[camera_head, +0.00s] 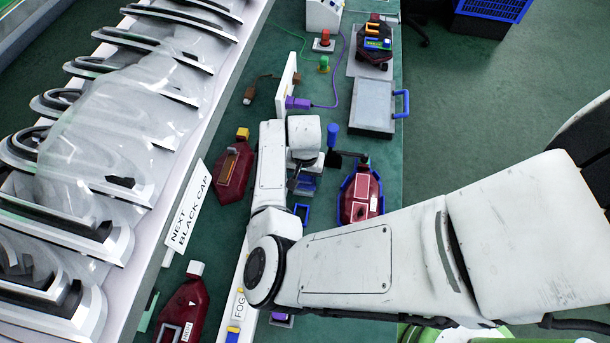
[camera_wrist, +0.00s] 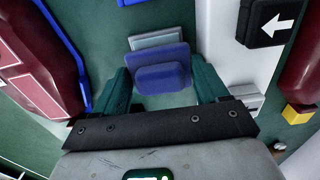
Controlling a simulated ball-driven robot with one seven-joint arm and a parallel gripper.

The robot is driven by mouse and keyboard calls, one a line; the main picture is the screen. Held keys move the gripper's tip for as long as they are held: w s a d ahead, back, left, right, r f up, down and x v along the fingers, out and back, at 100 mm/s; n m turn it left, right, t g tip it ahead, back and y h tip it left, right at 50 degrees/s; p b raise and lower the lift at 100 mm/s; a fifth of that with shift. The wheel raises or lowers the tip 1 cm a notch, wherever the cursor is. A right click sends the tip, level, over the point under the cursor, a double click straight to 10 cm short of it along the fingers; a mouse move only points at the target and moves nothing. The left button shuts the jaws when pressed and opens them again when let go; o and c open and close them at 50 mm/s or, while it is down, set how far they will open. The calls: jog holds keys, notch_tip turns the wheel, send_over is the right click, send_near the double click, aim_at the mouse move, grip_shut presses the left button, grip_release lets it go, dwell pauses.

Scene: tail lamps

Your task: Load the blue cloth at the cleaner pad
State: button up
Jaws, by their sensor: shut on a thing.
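The blue cloth (camera_wrist: 160,68) shows in the wrist view as a small blue block between the two dark green fingers of my gripper (camera_wrist: 162,84). My gripper is shut on it. A pale grey-green flat piece (camera_wrist: 156,39) shows just beyond the cloth; it may be the cleaner pad, but I cannot tell whether the two touch. In the head view the blue cloth (camera_head: 304,184) shows below my wrist, over the green bench, and my arm hides most of the fingers.
A dark red lamp in a blue-edged holder (camera_head: 360,195) lies close at right. Another red lamp (camera_head: 233,170) lies at left. A blue frame (camera_head: 301,213) lies nearby. A grey box with a blue handle (camera_head: 373,106) and a purple connector (camera_head: 297,103) are farther up the bench.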

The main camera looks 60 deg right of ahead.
jog(key=shift+s+f+b, duration=0.1)
jog(key=shift+f+b, duration=0.2)
jog(key=shift+f, duration=0.3)
dwell(1.6)
notch_tip(320, 180, up, 3)
jog(key=shift+f+p, duration=0.15)
jog(key=shift+p, duration=0.95)
jog(key=shift+r, duration=2.3)
